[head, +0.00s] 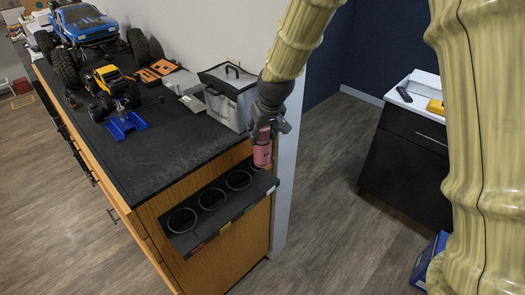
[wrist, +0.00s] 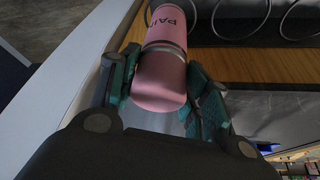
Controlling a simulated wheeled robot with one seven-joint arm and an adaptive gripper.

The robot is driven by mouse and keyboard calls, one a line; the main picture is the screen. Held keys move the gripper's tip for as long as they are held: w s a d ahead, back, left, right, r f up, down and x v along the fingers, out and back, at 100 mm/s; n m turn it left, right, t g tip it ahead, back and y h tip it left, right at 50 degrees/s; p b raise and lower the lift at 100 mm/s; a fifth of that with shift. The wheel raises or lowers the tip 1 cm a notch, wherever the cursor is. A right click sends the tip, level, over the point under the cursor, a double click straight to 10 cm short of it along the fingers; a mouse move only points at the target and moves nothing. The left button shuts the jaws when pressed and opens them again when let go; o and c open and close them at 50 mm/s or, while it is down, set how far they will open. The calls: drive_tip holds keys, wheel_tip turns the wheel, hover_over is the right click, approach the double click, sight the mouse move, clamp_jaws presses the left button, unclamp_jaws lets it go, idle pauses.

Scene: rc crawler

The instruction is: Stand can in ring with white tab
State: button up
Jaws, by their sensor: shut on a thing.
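My gripper (head: 264,134) is shut on a pink can (head: 262,155), holding it upright above the far right end of the rack. In the wrist view the can (wrist: 162,75) sits between the two fingers (wrist: 155,95), with dark lettering on its side. The black rack (head: 223,213) is fixed to the end of the wooden cabinet. Three empty rings show: near left (head: 182,220), middle (head: 212,198) and farther right (head: 238,180). The rack's spot under the can is partly hidden.
The dark countertop holds a blue truck (head: 85,25), a yellow crawler (head: 112,85) on a blue stand (head: 126,124), and a grey case (head: 230,95) close behind my gripper. A wall edge (head: 285,190) stands just right of the rack. The floor in front is clear.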

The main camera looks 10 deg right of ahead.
sight(262, 152)
drive_tip(key=shift+f+p, duration=1.05)
drive_tip(key=shift+f, duration=3.35)
drive_tip(key=o, duration=1.5)
drive_tip(key=shift+c, duration=0.2)
drive_tip(key=shift+r, duration=0.25)
drive_tip(key=shift+b+v, duration=1.45)
drive_tip(key=shift+v, duration=4.5)
